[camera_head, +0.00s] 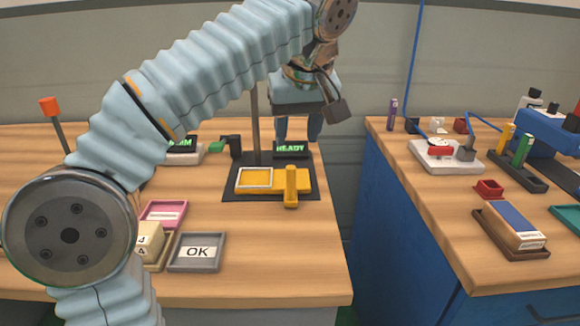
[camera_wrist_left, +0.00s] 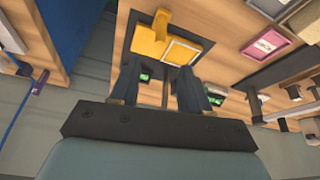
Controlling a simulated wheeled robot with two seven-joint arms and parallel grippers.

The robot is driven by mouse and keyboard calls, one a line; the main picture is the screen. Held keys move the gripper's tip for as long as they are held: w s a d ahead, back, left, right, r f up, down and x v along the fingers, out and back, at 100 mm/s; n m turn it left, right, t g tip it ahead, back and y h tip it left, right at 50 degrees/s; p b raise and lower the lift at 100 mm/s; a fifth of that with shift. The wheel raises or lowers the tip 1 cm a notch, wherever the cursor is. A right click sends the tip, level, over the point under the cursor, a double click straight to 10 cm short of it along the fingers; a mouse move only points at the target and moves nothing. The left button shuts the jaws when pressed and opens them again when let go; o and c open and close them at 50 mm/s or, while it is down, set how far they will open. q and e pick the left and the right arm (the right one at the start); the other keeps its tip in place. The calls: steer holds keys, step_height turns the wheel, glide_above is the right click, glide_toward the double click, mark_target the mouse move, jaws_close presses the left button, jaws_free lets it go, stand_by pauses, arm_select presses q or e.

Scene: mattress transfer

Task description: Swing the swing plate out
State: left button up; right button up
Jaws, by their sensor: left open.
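The yellow swing plate (camera_head: 272,184) lies on a dark base (camera_head: 231,190) on the left table. A pale square frame (camera_head: 254,179) sits on its left part, and an upright yellow handle (camera_head: 291,186) stands at its right part. My left gripper (camera_head: 298,132) hangs fingers down behind the base, above the green READY display (camera_head: 291,149). It is open, with nothing between its fingers. In the left wrist view the plate (camera_wrist_left: 150,47) and its handle (camera_wrist_left: 162,21) show beyond the parted fingertips (camera_wrist_left: 159,72), apart from them. My right gripper does not show.
A thin post (camera_head: 254,120) rises behind the base. A grey OK tray (camera_head: 197,252), a pink tray (camera_head: 163,213) and cream blocks (camera_head: 148,240) are at the front left. A gap separates the right table (camera_head: 420,205), which holds several items. Wood right of the base is clear.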

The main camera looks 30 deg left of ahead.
mark_target(291, 168)
arm_select(q)
steer(key=b+x, duration=0.2)
steer(key=x, duration=1.1)
steer(key=shift+w+a+f, duration=0.1)
steer(key=shift+f, duration=0.15)
jaws_close()
